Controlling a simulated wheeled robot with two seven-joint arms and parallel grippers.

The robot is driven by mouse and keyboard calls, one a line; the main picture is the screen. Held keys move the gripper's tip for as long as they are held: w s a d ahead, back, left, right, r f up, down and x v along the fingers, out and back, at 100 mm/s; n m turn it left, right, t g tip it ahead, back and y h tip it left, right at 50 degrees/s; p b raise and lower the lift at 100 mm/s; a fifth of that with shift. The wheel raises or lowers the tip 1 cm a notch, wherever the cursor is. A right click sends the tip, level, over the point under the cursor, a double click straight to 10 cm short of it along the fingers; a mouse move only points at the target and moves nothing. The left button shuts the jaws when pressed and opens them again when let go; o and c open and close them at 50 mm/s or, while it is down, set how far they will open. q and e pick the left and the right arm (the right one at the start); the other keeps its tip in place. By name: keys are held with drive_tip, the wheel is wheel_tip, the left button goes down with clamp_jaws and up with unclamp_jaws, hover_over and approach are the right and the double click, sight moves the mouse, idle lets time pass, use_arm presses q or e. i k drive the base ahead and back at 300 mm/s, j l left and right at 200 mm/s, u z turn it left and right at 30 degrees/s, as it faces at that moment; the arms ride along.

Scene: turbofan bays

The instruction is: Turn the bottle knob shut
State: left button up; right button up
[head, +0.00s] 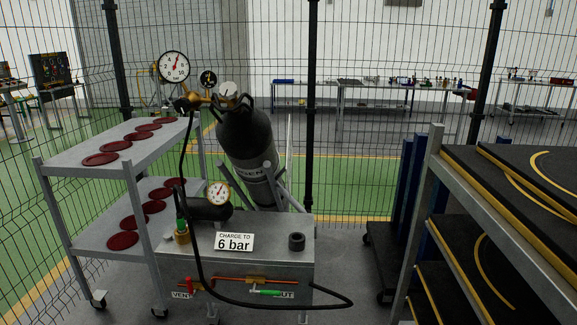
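A black gas bottle (247,145) leans in a grey stand behind the grey metal bench. A pale round knob (228,90) sits at the bottle's top, beside the brass regulator (197,99). I cannot tell from its look how far it is turned. A large dial gauge (174,66) and a small dark gauge (208,78) rise from the regulator. A black hose (187,150) runs from the regulator down across the bench front. Neither of my grippers is in view.
The bench (275,230) carries a gauge (218,193), a "6 bar" sign (234,242), a black ring (297,241), a red lever (189,286) and a green lever (266,292). A trolley (72,161) with dark red discs stands left. A rack (470,210) stands right. Wire fence runs behind.

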sight(228, 90)
drive_tip(key=i+l+u, duration=0.4)
drive_tip(key=i+l, duration=0.3)
drive_tip(key=i, duration=0.05)
